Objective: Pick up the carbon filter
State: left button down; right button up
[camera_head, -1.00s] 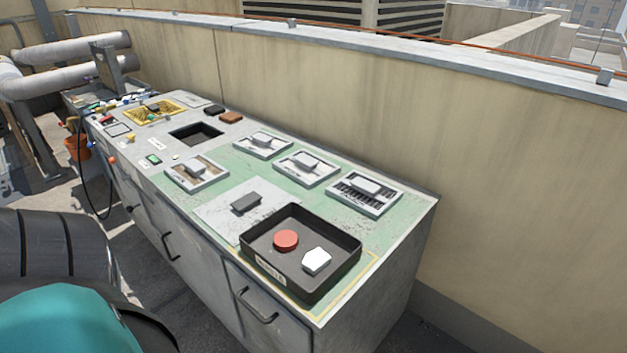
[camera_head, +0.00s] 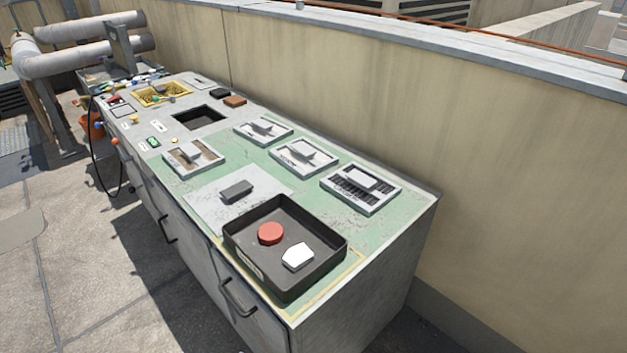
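Several framed, filter-like panels with raised blocks lie on the green part of the bench top. One with dark slats (camera_head: 352,195) lies near the right end; it may be the carbon filter, but I cannot read any label. Paler panels lie at the back (camera_head: 263,130), in the middle (camera_head: 296,165) and at the front left (camera_head: 207,165). A dark grey block (camera_head: 236,191) sits on a pale sheet. A black tray (camera_head: 335,254) holds a red disc (camera_head: 270,233) and a white block (camera_head: 298,256). Neither gripper is in view.
The grey cabinet bench (camera_head: 370,290) stands against a beige parapet wall (camera_head: 520,190). A black recess (camera_head: 198,118), a yellow tray (camera_head: 162,102) and small tools occupy its far end. Thick pipes (camera_head: 85,60) are beyond. Paved floor (camera_head: 80,260) lies open at left.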

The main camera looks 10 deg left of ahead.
aim_at(362, 188)
jog(key=i+l+u, duration=0.1)
jog(key=u, duration=0.25)
jog(key=l+u, duration=0.55)
jog(key=u, duration=0.15)
jog(key=l+u, duration=0.25)
jog(key=i+l+u, duration=0.1)
jog(key=l+u, duration=0.2)
jog(key=l, duration=0.15)
